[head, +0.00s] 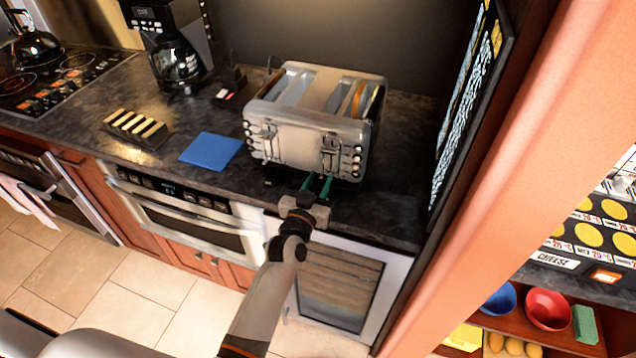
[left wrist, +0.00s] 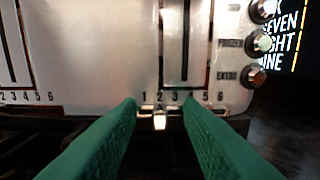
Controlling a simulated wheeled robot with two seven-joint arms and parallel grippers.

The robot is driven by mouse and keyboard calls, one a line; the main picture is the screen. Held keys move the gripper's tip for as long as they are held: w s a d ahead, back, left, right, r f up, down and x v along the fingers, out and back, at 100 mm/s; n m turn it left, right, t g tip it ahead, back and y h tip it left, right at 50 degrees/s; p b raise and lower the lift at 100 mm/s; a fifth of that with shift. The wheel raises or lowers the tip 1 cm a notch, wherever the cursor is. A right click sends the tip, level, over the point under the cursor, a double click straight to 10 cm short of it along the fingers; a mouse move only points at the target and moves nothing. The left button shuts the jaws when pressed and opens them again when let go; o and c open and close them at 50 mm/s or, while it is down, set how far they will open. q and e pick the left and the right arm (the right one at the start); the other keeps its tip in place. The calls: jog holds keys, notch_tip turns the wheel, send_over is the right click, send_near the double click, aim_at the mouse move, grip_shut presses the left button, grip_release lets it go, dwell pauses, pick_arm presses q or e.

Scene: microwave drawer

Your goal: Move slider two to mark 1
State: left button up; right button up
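The silver toaster (head: 300,135) stands on the dark counter, its front facing me. In the left wrist view its front panel (left wrist: 110,50) has two vertical slots, each with a row of marks 1 to 6 below. The small bright slider (left wrist: 160,121) of the right-hand row sits under mark 2. The left-hand row's slider is not visible. My left gripper (head: 318,186) is at the toaster's lower front right. In the left wrist view its green fingers (left wrist: 160,112) are open, one on each side of the slider, with gaps to it. My right gripper is not in view.
Round buttons (left wrist: 257,42) line the panel's right edge. A blue mat (head: 211,150), a toast rack (head: 137,129) and a coffee maker (head: 176,50) are left of the toaster. A dark panel with lettering (head: 465,105) rises on the right. Bare counter (head: 385,210) lies between.

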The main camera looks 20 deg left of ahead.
pick_arm(q)
jog(key=shift+c, duration=0.4)
grip_shut()
jog(key=shift+a, duration=0.85)
grip_release()
jog(key=shift+o, duration=0.4)
jog(key=shift+a, duration=0.1)
